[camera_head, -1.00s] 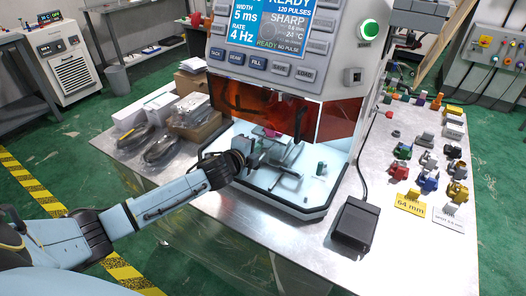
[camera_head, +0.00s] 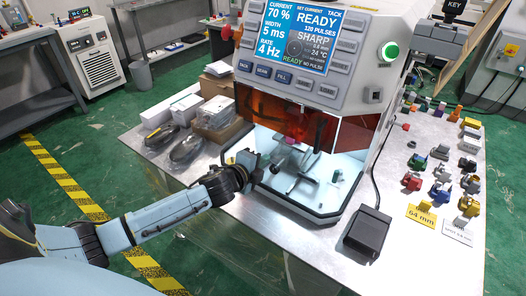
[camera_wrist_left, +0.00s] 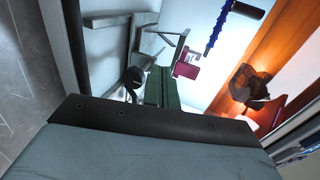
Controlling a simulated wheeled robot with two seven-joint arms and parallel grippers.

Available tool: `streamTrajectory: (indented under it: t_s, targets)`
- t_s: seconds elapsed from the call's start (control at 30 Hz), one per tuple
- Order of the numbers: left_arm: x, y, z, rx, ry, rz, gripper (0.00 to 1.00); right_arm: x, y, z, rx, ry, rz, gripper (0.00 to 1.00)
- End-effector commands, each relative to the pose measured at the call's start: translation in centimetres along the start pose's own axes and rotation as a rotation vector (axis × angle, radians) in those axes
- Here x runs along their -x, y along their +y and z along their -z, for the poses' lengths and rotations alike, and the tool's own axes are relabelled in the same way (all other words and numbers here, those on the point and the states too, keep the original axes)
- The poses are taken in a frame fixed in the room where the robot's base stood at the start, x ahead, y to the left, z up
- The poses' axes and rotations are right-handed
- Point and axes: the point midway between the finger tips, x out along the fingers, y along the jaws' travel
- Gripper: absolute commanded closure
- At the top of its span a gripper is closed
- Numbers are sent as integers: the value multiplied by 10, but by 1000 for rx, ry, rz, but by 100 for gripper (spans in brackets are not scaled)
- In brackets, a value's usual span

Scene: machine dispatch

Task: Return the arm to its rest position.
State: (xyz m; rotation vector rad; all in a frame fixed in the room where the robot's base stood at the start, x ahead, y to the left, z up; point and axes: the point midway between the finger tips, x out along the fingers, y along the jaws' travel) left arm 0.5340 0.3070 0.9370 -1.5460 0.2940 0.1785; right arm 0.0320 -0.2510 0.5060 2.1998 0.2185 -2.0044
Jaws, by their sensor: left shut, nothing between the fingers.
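My left arm (camera_head: 165,215) comes in from the left in the head view, light blue with dark joints. My left gripper (camera_head: 252,166) is at the front left opening of the welding machine (camera_head: 310,82), at the edge of its lit chamber. It is shut and empty, with its fingertips small and hard to make out. The wrist view shows a magenta part (camera_wrist_left: 187,66) and a dark green block (camera_wrist_left: 160,88) ahead. My right gripper is not in view.
An orange shield (camera_head: 280,118) hangs over the chamber. Bagged parts and boxes (camera_head: 215,115) lie left of the machine. A black pedal (camera_head: 368,234), number cards and several coloured parts stand on the metal table to the right. Green floor is open at the left.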

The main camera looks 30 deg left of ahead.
Motion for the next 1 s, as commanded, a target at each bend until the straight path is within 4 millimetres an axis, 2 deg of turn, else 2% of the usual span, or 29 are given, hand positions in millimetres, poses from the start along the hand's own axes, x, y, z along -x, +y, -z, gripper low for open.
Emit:
streamTrajectory:
  t_s: [0.1,0.4,0.47,0.57,0.67,0.8,1.0]
  targets:
    - [8,-3,4,-1,8,-1,100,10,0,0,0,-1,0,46]
    - [13,-1,7,5,11,-4,100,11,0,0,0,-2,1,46]
    - [17,3,12,37,3,-17,100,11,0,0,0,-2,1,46]
    - [32,17,26,172,-36,-72,100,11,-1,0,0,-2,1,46]
    - [64,41,46,397,-113,-176,100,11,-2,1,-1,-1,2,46]
    - [123,73,70,738,-262,-354,100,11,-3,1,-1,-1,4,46]
    - [190,97,88,1025,-433,-531,100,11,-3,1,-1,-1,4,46]
